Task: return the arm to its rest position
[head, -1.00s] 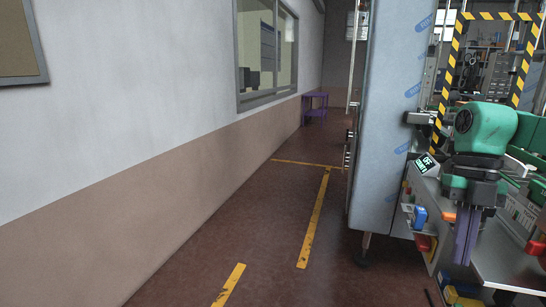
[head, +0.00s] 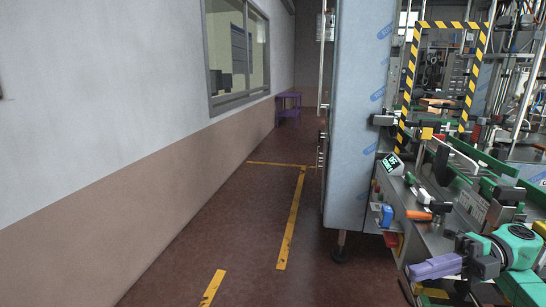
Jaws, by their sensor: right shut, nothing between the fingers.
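My right arm, teal and black, shows at the lower right of the head view, low in front of the machine's worktop. My right gripper (head: 414,272) has long purple fingers that point left, roughly level. The fingers are shut together with nothing between them. The gripper overlaps the lower front of the machine in the picture; I cannot tell how far apart they are. My left gripper is not in view.
A tall wrapped machine cabinet (head: 357,120) stands left of the worktop. A small black-and-green sign (head: 393,163) and an orange-handled tool (head: 419,215) are near the worktop's front edge. A yellow-black frame (head: 410,75) rises behind. The aisle floor (head: 235,220) on the left is clear.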

